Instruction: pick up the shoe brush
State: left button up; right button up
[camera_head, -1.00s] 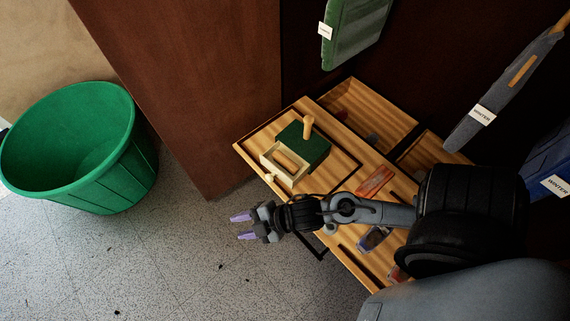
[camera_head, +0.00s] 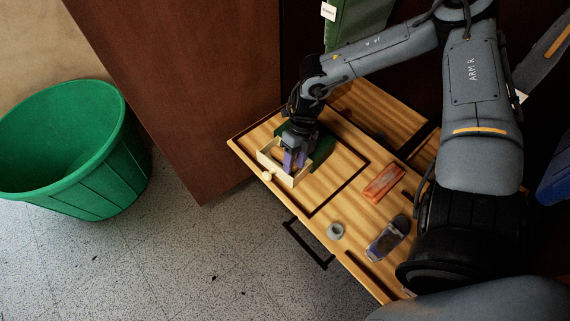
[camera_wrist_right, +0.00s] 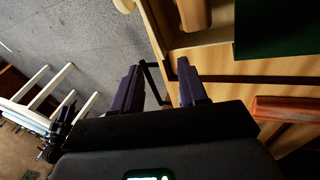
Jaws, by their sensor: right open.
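A small green box (camera_head: 323,148) stands on the wooden tray, with its pale little drawer (camera_head: 272,161) pulled open. A brown wooden piece, which looks like the shoe brush (camera_wrist_right: 193,14), lies in that drawer; in the head view my gripper mostly hides it. My right gripper (camera_head: 294,161) points down at the drawer with its purple fingers over the opening. In the right wrist view, its fingers (camera_wrist_right: 160,82) are apart with nothing between them, and the brush is beyond the right finger. I cannot tell the exact height of the fingertips. My left gripper is not in view.
A green bin (camera_head: 75,150) stands left. Hanging clothes are behind.

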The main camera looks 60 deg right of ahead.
aim_at(277, 153)
jog(key=w+d+r+n+h+b, duration=0.2)
jog(key=w+d+r+h+b, duration=0.1)
jog(key=w+d+r+h, duration=0.15)
jog(key=shift+y, duration=0.25)
jog(key=f, duration=0.1)
jog(key=f+b, duration=0.1)
jog(key=f, duration=0.1)
jog(key=w+f+b, duration=0.1)
jog(key=f, duration=0.1)
jog(key=shift+d, duration=0.2)
jog(key=shift+f+b, duration=0.45)
jog(key=shift+f, duration=0.2)
jog(key=shift+s+a+f+b, duration=0.1)
jog(key=shift+f+b, duration=0.65)
jog(key=shift+f, duration=0.55)
jog(key=shift+s+a+f+b, duration=0.1)
jog(key=shift+f+b, duration=0.6)
jog(key=shift+f, duration=0.6)
jog(key=shift+w, duration=0.1)
jog(key=c, duration=0.7)
jog(key=shift+r, duration=0.15)
